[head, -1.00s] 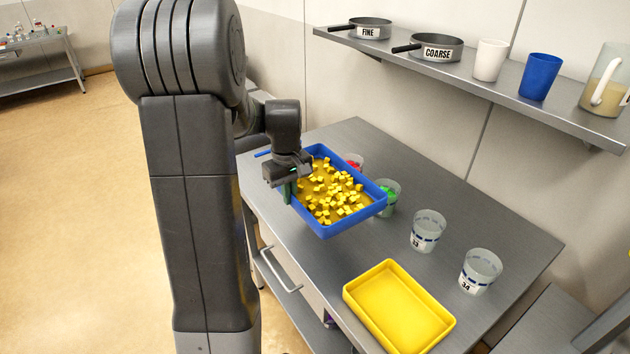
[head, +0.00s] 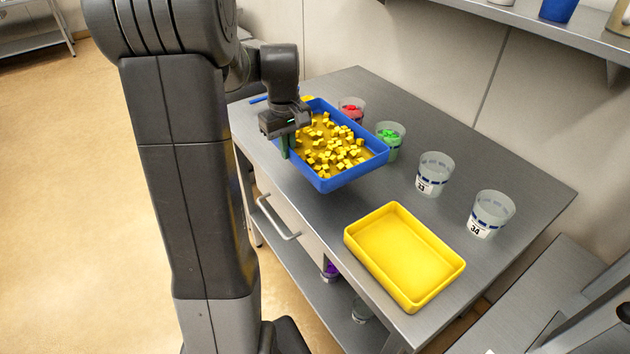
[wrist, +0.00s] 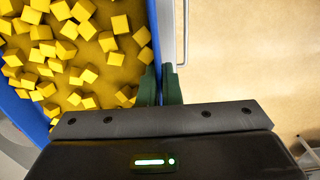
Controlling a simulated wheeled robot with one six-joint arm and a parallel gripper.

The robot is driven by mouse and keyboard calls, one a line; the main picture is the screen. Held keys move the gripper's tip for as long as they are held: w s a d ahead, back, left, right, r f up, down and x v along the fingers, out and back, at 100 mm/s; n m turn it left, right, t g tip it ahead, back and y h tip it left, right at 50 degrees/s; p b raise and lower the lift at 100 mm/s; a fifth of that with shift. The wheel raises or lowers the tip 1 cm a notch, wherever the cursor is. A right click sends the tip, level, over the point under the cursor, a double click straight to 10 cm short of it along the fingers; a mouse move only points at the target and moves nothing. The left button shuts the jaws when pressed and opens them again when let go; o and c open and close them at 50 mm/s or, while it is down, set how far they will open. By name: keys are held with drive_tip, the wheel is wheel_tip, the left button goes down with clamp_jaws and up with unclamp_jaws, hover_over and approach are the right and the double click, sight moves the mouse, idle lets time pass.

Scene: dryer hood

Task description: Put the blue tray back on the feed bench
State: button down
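The blue tray (head: 322,184) holds many small yellow cubes (head: 332,148) over the back left part of the grey steel bench (head: 420,220). My gripper (head: 287,143) is at the tray's left wall. In the wrist view, its green fingers (wrist: 164,88) stand close together on either side of the tray's blue wall (wrist: 153,45), closed on it. The tray looks about level and seems to be a little above the bench top; the exact gap is hard to tell.
An empty yellow tray (head: 405,255) lies at the bench's front. Cups with red (head: 352,108) and green (head: 390,138) pieces stand close behind the blue tray. Clear cups (head: 434,172) (head: 491,212) stand to the right. A drawer handle (head: 278,220) juts from the bench front.

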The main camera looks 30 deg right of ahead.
sight(291, 189)
wheel_tip(291, 189, down, 10)
drive_tip(key=shift+r, duration=0.15)
idle(0.3)
drive_tip(key=c, duration=1.6)
unclamp_jaws()
wheel_tip(291, 189, up, 12)
